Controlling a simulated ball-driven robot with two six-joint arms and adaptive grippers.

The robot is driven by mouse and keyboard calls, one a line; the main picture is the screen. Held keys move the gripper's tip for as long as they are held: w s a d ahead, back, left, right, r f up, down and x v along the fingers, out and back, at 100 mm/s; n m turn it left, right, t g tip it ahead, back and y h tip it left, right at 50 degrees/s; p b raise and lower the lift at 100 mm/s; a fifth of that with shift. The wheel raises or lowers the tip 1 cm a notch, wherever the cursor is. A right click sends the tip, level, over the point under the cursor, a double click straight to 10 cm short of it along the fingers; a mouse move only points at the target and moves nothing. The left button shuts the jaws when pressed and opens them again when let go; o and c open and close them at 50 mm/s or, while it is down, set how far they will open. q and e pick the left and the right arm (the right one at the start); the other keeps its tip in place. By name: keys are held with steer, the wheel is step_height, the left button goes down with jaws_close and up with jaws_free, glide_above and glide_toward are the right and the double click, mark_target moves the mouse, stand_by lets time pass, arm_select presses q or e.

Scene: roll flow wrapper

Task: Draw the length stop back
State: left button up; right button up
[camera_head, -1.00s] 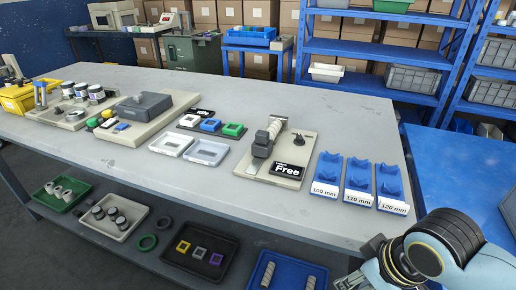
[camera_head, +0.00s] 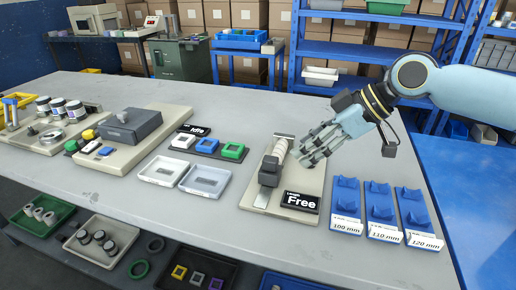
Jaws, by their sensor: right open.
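The length unit is a beige board (camera_head: 310,185) with a metal rail (camera_head: 262,198) and a small display (camera_head: 300,201) reading "Length Free". A dark block (camera_head: 268,175), which looks like the length stop, sits on the rail, with a pale roll (camera_head: 279,149) behind it. My right gripper (camera_head: 303,155) is open, above the board just right of the roll. Its fingers point down and left, and I cannot tell whether they touch anything. The gripper hides the board's black knob. My left gripper is not in view.
Blue cradles marked 100 mm (camera_head: 345,205), 110 mm (camera_head: 381,212) and 120 mm (camera_head: 417,219) stand right of the board. The table front (camera_head: 200,225) is clear.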

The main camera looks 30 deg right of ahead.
mark_target(270, 158)
steer(key=w+f, duration=0.1)
steer(key=w+a, duration=0.1)
steer(key=w, duration=0.1)
steer(key=w+f+b, duration=0.1)
steer(key=shift+w+a+f, duration=0.2)
steer(key=shift+a+f, duration=0.1)
steer(key=shift+a, duration=0.1)
steer(key=x, duration=0.4)
steer(key=shift+w+a+f, duration=0.3)
steer(key=shift+w+f, duration=0.05)
steer(key=shift+f, duration=0.1)
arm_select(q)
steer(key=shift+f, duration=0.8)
arm_select(e)
steer(key=shift+c, duration=0.6)
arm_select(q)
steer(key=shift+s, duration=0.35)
arm_select(e)
steer(key=shift+r, duration=0.15)
jaws_close()
